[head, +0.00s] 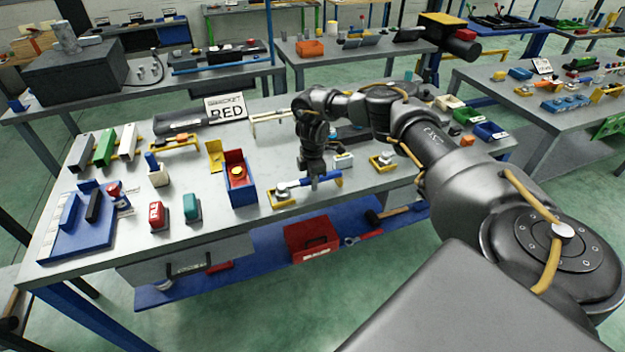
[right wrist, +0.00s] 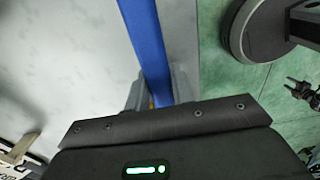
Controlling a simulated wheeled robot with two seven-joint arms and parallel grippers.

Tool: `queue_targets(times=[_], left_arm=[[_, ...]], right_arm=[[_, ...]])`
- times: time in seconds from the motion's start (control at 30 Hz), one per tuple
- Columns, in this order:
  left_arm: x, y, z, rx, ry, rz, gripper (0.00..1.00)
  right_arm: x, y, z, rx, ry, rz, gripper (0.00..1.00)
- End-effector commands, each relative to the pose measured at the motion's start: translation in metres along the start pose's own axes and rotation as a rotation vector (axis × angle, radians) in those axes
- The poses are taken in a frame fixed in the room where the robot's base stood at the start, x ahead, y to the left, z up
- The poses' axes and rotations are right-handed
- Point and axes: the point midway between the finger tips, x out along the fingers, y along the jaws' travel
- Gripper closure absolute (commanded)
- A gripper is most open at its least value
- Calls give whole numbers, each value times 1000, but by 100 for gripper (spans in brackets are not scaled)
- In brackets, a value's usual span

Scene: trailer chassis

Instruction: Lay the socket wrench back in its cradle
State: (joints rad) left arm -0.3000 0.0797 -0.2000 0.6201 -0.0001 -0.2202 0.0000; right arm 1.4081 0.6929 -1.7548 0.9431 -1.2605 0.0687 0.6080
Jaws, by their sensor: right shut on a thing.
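The socket wrench (head: 295,184) has a blue handle and a metallic head at its left end. My right gripper (head: 314,182) reaches down from above and is shut on the blue handle. In the right wrist view the blue handle (right wrist: 147,35) runs between the two fingers (right wrist: 157,95). A yellow holder (head: 283,202), which looks like the cradle, sits near the table's front edge, under the wrench's head. I cannot tell whether the wrench touches it. My left gripper is not in view.
A yellow base with a grey knob (head: 383,160) stands to the right. Red (head: 157,215) and teal (head: 192,207) blocks are farther left. A red toolbox (head: 313,238) is on the lower shelf.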

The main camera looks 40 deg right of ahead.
Motion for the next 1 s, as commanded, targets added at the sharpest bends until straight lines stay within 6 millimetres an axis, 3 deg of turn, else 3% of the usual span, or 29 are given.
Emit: queue_targets(times=[1.0], left_arm=[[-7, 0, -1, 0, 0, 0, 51]], right_arm=[[-1, 0, -1, 0, 1, 1, 100]])
